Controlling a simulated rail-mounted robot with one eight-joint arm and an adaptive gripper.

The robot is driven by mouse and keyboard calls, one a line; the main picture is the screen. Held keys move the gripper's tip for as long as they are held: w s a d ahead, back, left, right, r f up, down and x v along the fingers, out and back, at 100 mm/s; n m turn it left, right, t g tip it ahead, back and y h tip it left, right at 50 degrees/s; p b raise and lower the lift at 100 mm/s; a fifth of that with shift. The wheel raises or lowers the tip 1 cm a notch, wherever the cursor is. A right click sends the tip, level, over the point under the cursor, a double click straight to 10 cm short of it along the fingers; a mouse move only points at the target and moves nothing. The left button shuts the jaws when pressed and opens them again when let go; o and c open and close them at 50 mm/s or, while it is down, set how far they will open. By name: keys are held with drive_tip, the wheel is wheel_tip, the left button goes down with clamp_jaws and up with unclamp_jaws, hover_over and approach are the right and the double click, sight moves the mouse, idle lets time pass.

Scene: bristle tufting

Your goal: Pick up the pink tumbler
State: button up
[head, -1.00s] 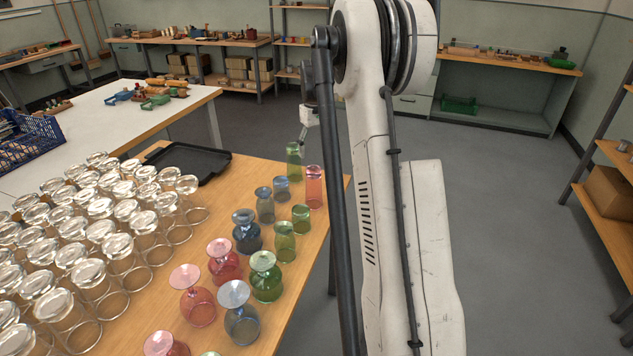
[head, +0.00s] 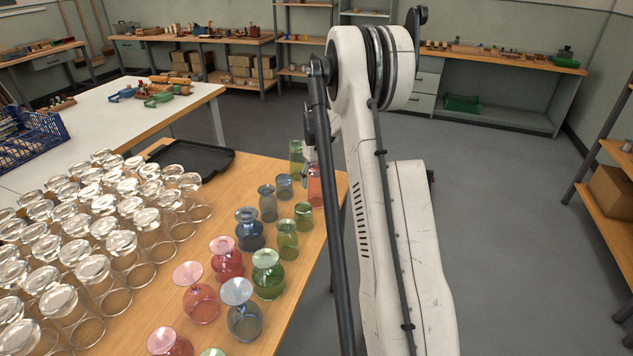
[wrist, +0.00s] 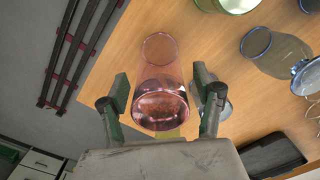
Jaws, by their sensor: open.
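The pink tumbler (head: 316,188) stands upright near the right edge of the wooden table (head: 245,172) in the head view, partly hidden by my arm. In the wrist view the pink tumbler (wrist: 160,75) shows clear pink glass, its near rim toward my gripper. My gripper (wrist: 160,82) is open, with one finger on each side of the tumbler. I see gaps at both sides, so it is not clamped. In the head view my gripper (head: 307,172) is small and mostly hidden behind my arm.
A tall green glass (head: 297,155) and a small blue glass (head: 284,186) stand close to the tumbler. More coloured glasses and rows of clear glasses (head: 120,245) fill the table's left and front. A black tray (head: 190,158) lies behind them.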

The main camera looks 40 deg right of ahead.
drive_tip(key=shift+f, duration=0.2)
drive_tip(key=c, duration=1.5)
wheel_tip(320, 180, up, 11)
drive_tip(key=shift+r+p, duration=2.55)
drive_tip(key=shift+r, duration=2.95)
